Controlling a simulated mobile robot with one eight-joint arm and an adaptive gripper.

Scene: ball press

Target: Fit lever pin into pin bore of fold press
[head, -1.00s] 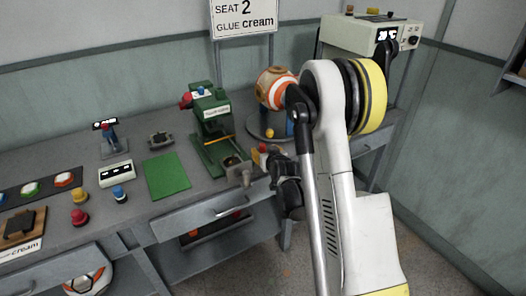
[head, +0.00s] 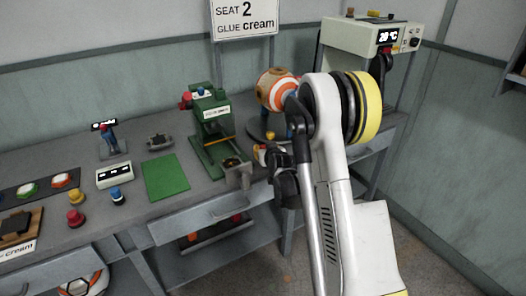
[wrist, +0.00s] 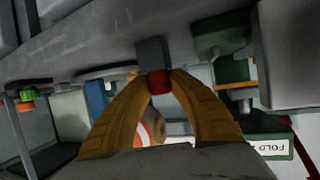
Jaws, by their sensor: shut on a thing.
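My gripper (wrist: 160,78) has its two brownish-yellow fingers closed on a small piece with a red band and a dark grey block end, which I take as the lever pin (wrist: 154,55). The fold press (head: 212,118) is the green machine with a white label on the bench in the head view; its green parts and a label reading FOLD show at the right of the wrist view (wrist: 283,148). In the head view my gripper (head: 272,160) is just right of the press's front end. I cannot make out the pin bore or whether the pin touches the press.
An orange and white ball (head: 276,88) sits on a round stand behind my gripper. A green mat (head: 166,178) and buttons (head: 117,195) lie left of the press. A drawer (head: 215,215) is under the bench edge. A white machine (head: 362,45) stands at the back right.

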